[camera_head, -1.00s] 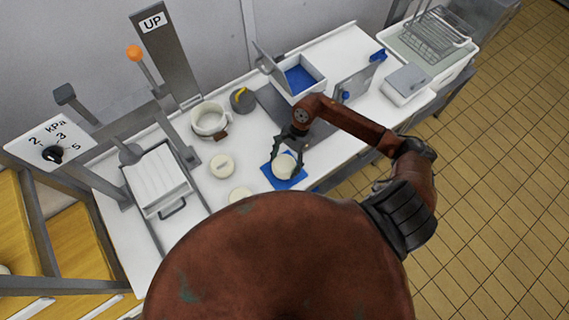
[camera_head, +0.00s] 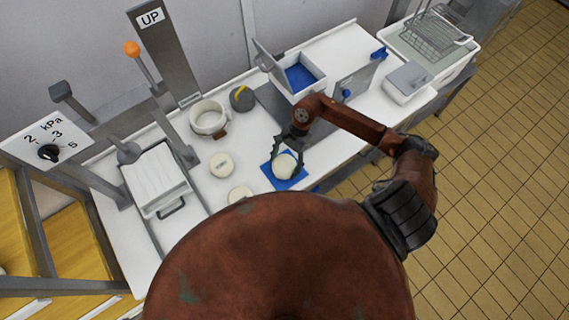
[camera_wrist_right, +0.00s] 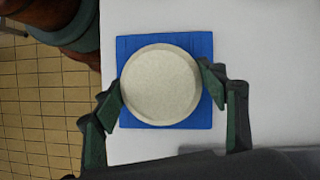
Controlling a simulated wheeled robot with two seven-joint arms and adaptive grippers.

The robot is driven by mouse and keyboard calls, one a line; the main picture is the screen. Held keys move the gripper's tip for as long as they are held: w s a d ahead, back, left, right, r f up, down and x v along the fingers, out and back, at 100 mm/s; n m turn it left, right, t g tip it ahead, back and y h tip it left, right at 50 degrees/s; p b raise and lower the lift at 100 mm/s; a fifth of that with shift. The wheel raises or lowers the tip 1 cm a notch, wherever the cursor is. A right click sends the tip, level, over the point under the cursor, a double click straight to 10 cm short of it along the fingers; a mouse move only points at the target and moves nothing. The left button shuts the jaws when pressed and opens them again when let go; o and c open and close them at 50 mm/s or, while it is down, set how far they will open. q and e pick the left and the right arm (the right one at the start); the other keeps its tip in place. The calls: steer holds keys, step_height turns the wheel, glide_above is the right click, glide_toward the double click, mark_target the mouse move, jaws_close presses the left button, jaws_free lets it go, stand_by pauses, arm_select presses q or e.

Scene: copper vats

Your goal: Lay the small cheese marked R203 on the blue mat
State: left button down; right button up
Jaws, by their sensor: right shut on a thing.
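A small round pale cheese (camera_head: 285,165) is at the blue mat (camera_head: 293,184), over its middle part. In the right wrist view the cheese (camera_wrist_right: 160,85) sits within the outline of the blue mat (camera_wrist_right: 205,118). I cannot tell whether it touches the mat, and no mark can be read on it. My right gripper (camera_head: 287,155) is shut on this cheese, with a finger at each side; the fingers also show in the right wrist view (camera_wrist_right: 162,90). My left gripper is not in view.
Two other pale cheeses lie on the white table, one left of the mat (camera_head: 222,165) and one nearer me (camera_head: 240,194). A white pot (camera_head: 208,118) and a grey round item (camera_head: 242,98) stand behind. An open white box (camera_head: 300,75) is at the back.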

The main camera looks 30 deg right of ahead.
steer(key=shift+f, duration=0.15)
steer(key=o, duration=1.6)
steer(key=shift+r+p, duration=1.1)
steer(key=shift+r, duration=2.45)
